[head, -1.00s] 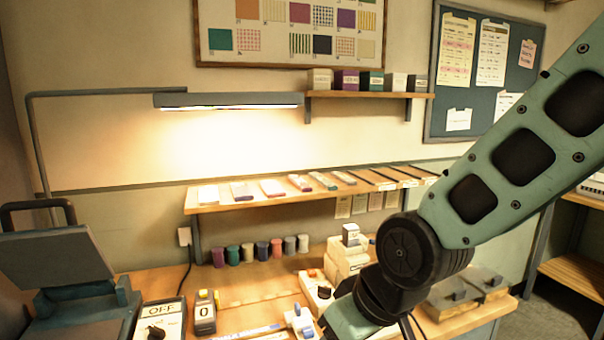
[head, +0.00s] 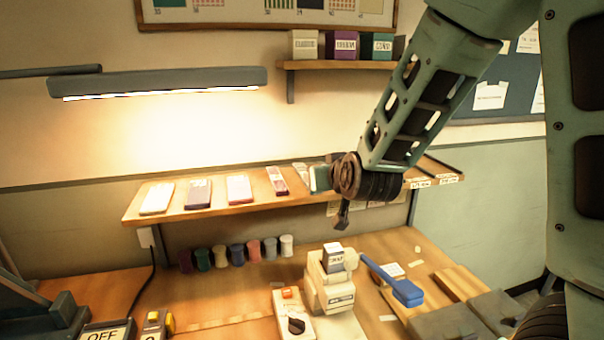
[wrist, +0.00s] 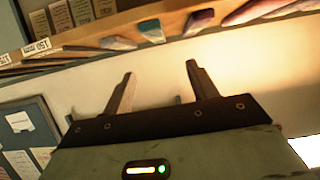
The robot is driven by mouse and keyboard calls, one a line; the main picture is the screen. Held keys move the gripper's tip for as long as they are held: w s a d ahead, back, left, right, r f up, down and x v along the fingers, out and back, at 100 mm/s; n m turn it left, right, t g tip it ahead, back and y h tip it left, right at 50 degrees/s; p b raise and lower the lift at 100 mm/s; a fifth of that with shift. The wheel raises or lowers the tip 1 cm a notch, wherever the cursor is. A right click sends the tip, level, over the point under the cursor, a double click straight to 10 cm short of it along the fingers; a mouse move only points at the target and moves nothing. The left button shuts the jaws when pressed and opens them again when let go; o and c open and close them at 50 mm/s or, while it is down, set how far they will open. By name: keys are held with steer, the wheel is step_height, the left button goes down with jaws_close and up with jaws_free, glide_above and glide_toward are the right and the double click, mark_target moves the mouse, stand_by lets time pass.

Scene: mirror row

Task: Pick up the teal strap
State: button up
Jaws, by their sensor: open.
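The teal strap (wrist: 151,30) lies on the long wooden shelf (wrist: 100,38), near the top of the wrist view, between a grey strap (wrist: 117,43) and a purple one (wrist: 198,22).
White, dark purple (head: 198,194) and pink (head: 239,188) pieces lie further left on the shelf. Several coloured spools (head: 237,254) stand under it. A cream machine (head: 330,285) and a blue-handled tool (head: 395,285) are on the bench. A lamp (head: 160,82) hangs above left.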

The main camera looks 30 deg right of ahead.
steer(key=p+x, duration=0.2)
steer(key=x, duration=0.8)
steer(key=shift+w+d+f+p, duration=0.1)
steer(key=shift+w+f+p, duration=0.1)
steer(key=shift+p, duration=0.15)
steer(key=x, duration=0.1)
steer(key=p+x, duration=0.2)
steer(key=x, duration=0.1)
steer(key=shift+d+f, duration=0.1)
steer(key=shift+d, duration=0.15)
steer(key=shift+w+f+p, duration=0.25)
steer(key=shift+w+p, duration=0.1)
steer(key=shift+w, duration=0.05)
steer(key=c, duration=1.1)
